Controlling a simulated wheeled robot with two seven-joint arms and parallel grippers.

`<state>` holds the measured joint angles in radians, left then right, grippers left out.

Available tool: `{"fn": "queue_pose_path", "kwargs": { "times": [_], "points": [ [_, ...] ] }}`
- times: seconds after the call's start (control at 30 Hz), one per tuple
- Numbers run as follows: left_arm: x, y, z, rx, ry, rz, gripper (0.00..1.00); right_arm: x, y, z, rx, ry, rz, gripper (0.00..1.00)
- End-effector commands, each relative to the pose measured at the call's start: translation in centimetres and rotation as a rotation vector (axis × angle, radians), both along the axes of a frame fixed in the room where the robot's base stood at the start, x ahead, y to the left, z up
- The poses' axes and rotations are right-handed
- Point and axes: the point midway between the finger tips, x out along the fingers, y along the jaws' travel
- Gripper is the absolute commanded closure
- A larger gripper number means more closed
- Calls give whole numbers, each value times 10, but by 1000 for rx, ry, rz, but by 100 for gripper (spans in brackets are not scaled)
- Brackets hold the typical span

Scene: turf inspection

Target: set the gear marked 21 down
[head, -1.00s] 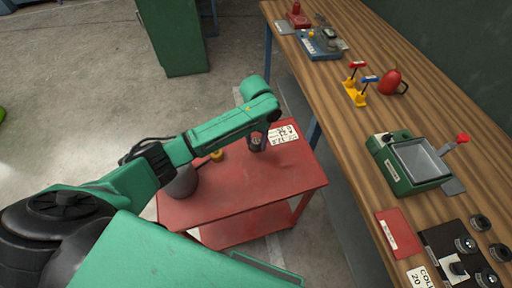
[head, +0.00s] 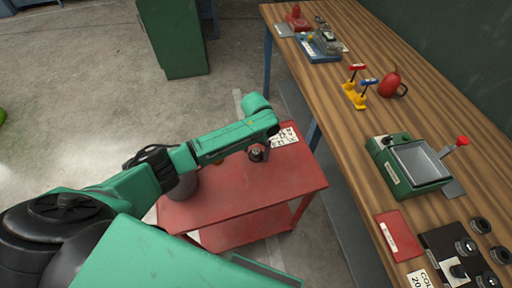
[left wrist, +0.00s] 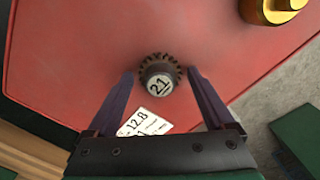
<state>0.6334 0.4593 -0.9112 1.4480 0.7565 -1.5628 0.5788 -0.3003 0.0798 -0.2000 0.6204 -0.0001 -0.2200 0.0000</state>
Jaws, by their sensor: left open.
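The gear marked 21 (left wrist: 160,84) stands on the red cart top (left wrist: 75,55), its number facing up in the left wrist view. In the head view the gear (head: 257,153) shows small and dark near the cart's far edge. My left gripper (left wrist: 160,74) is open, with one finger on each side of the gear and a visible gap to each. In the head view my left arm reaches over the cart, and its fingers are hard to make out. My right gripper is in neither view.
A white printed card (head: 286,137) lies beside the gear on the cart. A yellow part (left wrist: 272,8) and a grey cylinder (head: 182,186) are also on the cart. The cart's front right is clear. A wooden bench (head: 345,110) with several tools stands to the right.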

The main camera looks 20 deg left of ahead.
Motion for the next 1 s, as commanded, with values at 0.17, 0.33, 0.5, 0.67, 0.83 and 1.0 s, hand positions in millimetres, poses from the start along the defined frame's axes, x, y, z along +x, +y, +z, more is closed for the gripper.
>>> {"fn": "queue_pose_path", "kwargs": {
  "times": [0.17,0.33,0.5,0.67,0.83,1.0],
  "points": [
    [1,0,31,-1,-4,-1,13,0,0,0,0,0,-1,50],
    [1,-1,78,-3,-5,-2,13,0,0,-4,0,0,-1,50],
    [1,-1,112,-2,-2,0,13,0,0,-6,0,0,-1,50],
    [0,0,121,0,-1,0,13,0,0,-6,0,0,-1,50],
    [0,0,121,-1,0,0,13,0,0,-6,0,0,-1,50],
    [0,0,121,-1,0,0,13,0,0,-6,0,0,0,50]
  ]
}}
